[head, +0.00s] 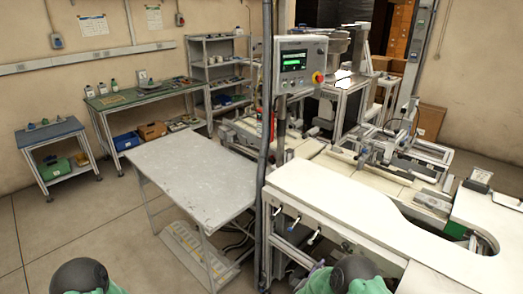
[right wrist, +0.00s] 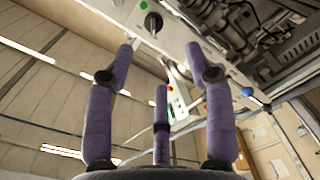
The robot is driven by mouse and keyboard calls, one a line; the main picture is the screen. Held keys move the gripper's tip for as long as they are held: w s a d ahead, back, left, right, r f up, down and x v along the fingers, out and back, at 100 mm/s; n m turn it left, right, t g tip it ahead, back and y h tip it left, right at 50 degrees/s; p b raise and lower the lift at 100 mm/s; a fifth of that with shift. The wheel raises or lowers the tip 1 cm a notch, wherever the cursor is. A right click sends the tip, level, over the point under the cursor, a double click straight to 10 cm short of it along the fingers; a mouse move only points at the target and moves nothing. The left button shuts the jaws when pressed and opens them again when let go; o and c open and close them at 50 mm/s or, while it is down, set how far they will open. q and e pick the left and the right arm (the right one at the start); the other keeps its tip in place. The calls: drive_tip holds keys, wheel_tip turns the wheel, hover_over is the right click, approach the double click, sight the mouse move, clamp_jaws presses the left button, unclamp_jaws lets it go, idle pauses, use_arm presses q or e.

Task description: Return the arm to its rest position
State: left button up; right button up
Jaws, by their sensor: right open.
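My right gripper (right wrist: 160,85) shows in the right wrist view with its purple fingers spread apart and nothing between them. It points up past a machine panel with a black knob toward the ceiling. In the head view only green and dark rounded parts of my two arms show at the bottom edge, one at left and one right of centre. No tape reel can be made out.
A grey table (head: 190,175) stands in front, bare on top. A white machine counter (head: 340,210) fills the right, close to my right arm. A vertical post (head: 265,150) and a control panel (head: 300,62) stand between them. The floor at left is clear.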

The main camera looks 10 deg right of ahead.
drive_tip(key=s+a+f+m+g+y, duration=0.1)
drive_tip(key=s+a+f+y, duration=0.1)
drive_tip(key=a+f+y, duration=0.4)
drive_tip(key=s+a+f+m+g+y, duration=0.1)
drive_tip(key=s+a+f+g+y, duration=0.15)
drive_tip(key=f+y, duration=0.4)
drive_tip(key=s+a+f+m+g+y, duration=0.2)
drive_tip(key=s+a+g, duration=0.2)
drive_tip(key=s, duration=0.7)
drive_tip(key=s+a+f+m+g+y, duration=0.2)
drive_tip(key=s+a, duration=0.4)
drive_tip(key=s, duration=0.5)
drive_tip(key=shift+a+f+g+y, duration=0.35)
drive_tip(key=shift+f+g, duration=0.45)
drive_tip(key=shift+g, duration=0.25)
